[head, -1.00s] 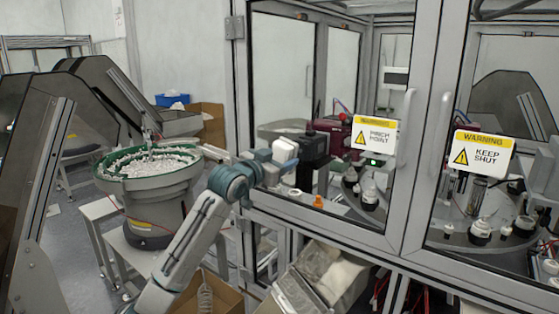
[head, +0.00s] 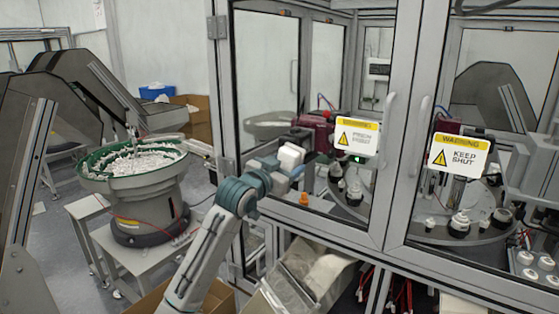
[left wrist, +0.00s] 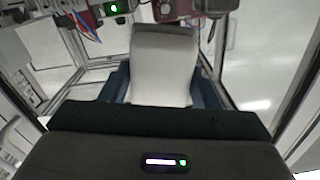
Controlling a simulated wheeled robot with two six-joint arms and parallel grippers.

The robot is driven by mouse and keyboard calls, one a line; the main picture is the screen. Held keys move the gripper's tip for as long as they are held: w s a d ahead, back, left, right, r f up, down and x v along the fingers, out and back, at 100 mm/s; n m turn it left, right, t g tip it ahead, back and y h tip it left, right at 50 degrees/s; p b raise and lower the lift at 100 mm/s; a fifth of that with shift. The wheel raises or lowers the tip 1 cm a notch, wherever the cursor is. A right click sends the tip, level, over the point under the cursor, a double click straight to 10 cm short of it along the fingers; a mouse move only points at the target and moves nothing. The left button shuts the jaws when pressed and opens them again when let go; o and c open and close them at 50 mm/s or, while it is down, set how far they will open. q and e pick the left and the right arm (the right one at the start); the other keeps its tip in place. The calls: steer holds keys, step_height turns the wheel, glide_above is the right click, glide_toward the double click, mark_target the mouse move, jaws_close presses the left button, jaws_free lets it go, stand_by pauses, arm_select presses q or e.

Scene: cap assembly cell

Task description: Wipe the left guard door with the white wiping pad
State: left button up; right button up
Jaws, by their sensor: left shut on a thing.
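The left guard door (head: 391,180) is a clear panel in a grey frame, with a handle and a yellow-and-white warning sign (head: 358,137). My left gripper (head: 279,166) is in front of its lower left part. It is shut on the white wiping pad (head: 290,157), which is held up facing the panel. In the left wrist view the pad (left wrist: 163,65) stands between the dark blue fingers. I cannot tell whether the pad touches the panel. My right gripper is not in view.
The right guard door with its KEEP SHUT sign (head: 459,153) is beside the left one. A bowl feeder (head: 140,190) full of white caps stands left of my arm. The panel's upper part is clear.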

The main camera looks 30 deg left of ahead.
arm_select(q)
steer(key=shift+d, duration=0.3)
